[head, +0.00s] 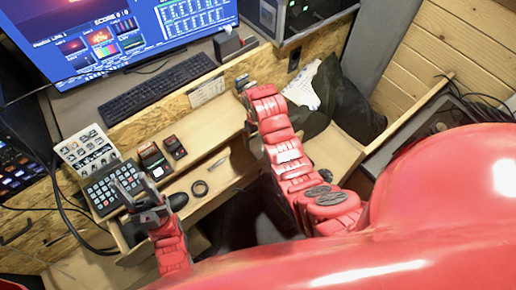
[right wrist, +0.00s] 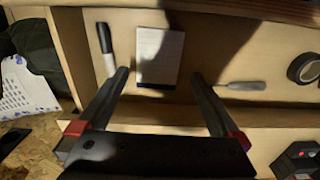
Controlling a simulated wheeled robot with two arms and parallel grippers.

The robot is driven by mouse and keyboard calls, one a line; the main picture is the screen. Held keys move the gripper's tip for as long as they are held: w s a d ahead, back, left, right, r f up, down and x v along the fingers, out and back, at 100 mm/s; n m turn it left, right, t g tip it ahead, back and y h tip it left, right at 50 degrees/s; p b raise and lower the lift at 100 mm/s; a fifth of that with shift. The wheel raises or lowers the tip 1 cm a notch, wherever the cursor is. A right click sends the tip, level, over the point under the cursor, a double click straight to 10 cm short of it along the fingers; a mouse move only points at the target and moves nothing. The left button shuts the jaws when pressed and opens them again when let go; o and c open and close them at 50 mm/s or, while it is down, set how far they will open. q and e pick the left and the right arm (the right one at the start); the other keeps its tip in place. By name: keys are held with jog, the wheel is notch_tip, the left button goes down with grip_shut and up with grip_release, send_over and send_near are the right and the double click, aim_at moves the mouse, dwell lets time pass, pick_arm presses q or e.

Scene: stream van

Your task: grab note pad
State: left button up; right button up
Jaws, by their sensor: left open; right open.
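A small white note pad (right wrist: 160,56) lies flat in the wooden drawer in the right wrist view, partly under a dark shadow. My right gripper (right wrist: 160,76) is open and empty, with its two fingers apart on either side of the pad's near edge; I cannot tell how high above it they are. In the head view my right arm reaches over the drawer, its gripper (head: 244,86) is small near the desk edge, and I cannot make out the pad. My left gripper (head: 142,198) is open near the black keypad.
A marker (right wrist: 106,50) lies left of the pad; a grey tool (right wrist: 246,86) and black tape roll (right wrist: 304,67) lie right. The wooden drawer walls (right wrist: 88,52) stand close. A keyboard (head: 157,87), black keypad (head: 117,184) and dark jacket (head: 345,105) surround the desk area.

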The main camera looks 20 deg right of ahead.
aim_at(258, 146)
jog(key=shift+f+p, duration=0.2)
jog(key=shift+p, duration=0.1)
notch_tip(258, 146, down, 3)
jog(key=shift+d+r+p, duration=0.15)
jog(key=shift+p, duration=0.7)
jog(key=shift+f, duration=1)
jog(key=c, duration=1.2)
